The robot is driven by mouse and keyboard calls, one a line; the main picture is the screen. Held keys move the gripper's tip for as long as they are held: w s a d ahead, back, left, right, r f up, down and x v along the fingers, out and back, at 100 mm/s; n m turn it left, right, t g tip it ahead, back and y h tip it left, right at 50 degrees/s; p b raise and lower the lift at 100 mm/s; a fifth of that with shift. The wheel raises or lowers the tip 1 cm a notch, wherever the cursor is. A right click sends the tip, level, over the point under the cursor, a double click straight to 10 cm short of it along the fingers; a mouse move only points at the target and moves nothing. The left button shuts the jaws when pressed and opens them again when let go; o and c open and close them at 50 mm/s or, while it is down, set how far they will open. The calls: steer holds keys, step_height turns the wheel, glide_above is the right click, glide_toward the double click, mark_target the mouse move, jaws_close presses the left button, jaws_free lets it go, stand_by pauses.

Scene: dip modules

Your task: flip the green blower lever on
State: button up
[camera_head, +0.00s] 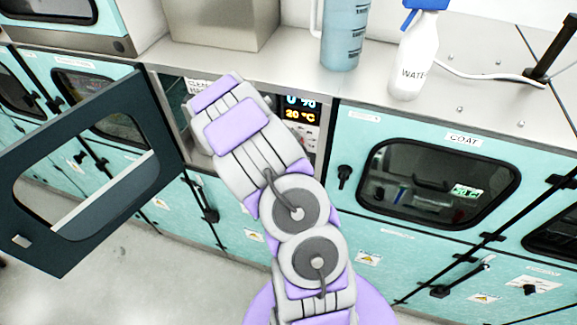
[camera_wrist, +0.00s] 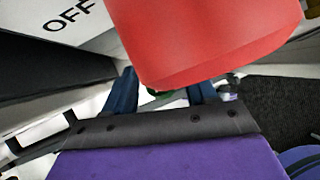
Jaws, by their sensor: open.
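In the wrist view my gripper (camera_wrist: 165,94) shows as a purple body with a dark bracket and two dark blue fingers spread apart. A large red block-shaped part (camera_wrist: 215,40) fills the upper middle, in front of the space beyond the fingers. A small bit of green (camera_wrist: 160,99) shows between the fingers below the red part. It may belong to the green lever, but most of it is hidden, and I cannot tell whether a finger touches it. A white label reading OFF (camera_wrist: 70,14) is at upper left. In the head view my arm hides the gripper and the lever.
My arm reaches into an open bay with a lit display (camera_head: 300,109) reading 20 °C. Its dark windowed door (camera_head: 150,115) swings out at left. A blue jug (camera_head: 345,40) and a white spray bottle (camera_head: 415,55) stand on the counter (camera_head: 480,105) above.

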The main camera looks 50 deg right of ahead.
steer(key=v, duration=1.7)
steer(key=shift+r, duration=0.15)
steer(key=shift+w, duration=0.1)
